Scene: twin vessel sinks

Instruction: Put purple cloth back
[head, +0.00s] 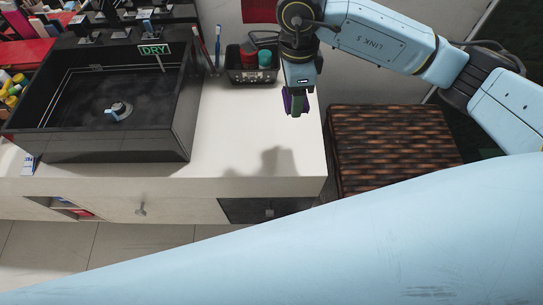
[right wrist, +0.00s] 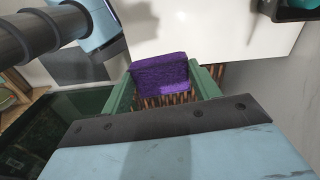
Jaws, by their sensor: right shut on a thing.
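The purple cloth is a small folded, textured block; it shows clearly in the right wrist view (right wrist: 158,72) and only as a sliver in the head view (head: 286,103). My right gripper (head: 296,104) is shut on it, with the green fingers on either side of the cloth in the right wrist view (right wrist: 160,80). In the head view the gripper points down near the right end of the white counter (head: 240,135), beside the caddy. My left gripper is in neither view.
A black caddy (head: 252,78) with a red and a teal item stands at the counter's back. A black sink (head: 180,140) with a DRY sign (head: 154,50) is at left. A brown woven surface (head: 390,150) lies right of the counter. The counter's front right is clear.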

